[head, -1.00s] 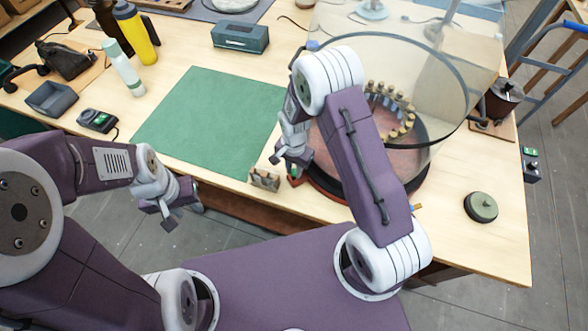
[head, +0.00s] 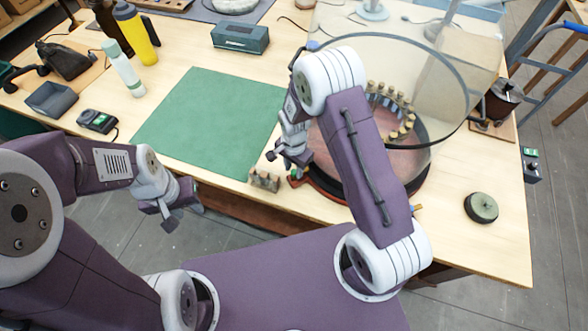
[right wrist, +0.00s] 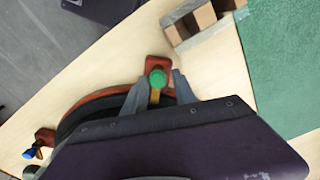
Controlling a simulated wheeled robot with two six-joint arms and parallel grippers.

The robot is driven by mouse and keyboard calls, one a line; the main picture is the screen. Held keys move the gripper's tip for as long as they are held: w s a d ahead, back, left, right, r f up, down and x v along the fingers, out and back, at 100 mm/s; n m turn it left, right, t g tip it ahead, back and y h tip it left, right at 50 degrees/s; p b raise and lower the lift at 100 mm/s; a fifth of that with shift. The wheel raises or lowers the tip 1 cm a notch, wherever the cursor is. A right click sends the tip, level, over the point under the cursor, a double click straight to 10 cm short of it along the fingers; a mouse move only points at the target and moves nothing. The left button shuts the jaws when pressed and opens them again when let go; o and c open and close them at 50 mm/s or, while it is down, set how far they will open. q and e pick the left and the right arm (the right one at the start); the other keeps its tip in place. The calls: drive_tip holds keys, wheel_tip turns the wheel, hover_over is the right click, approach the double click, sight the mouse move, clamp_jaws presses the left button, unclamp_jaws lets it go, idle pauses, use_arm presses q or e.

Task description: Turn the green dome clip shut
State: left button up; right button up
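The green dome clip (right wrist: 157,78) shows in the right wrist view as a round green knob with a brass-coloured strip, on a red tab of the dome base (right wrist: 95,97). My right gripper (right wrist: 161,76) is open, one finger on each side of the clip in that view, with no visible contact. In the head view my right gripper (head: 284,157) is above and slightly left of the small green clip (head: 297,174), at the near-left edge of the round base. My left gripper (head: 168,212) hangs in front of the table; its fingers are unclear.
A blue clip (right wrist: 31,152) sits on another red tab. A small wooden block holder (head: 264,180) stands close left of the green clip. The clear dome (head: 440,75) rises behind my right arm. The green mat (head: 210,120) is clear.

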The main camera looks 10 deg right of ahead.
sight(294, 171)
drive_tip(key=shift+o, duration=0.3)
drive_tip(key=shift+s, duration=0.1)
wheel_tip(294, 171, up, 9)
drive_tip(key=b, duration=0.1)
drive_tip(key=shift+s+b, duration=0.1)
drive_tip(key=shift+b, duration=0.2)
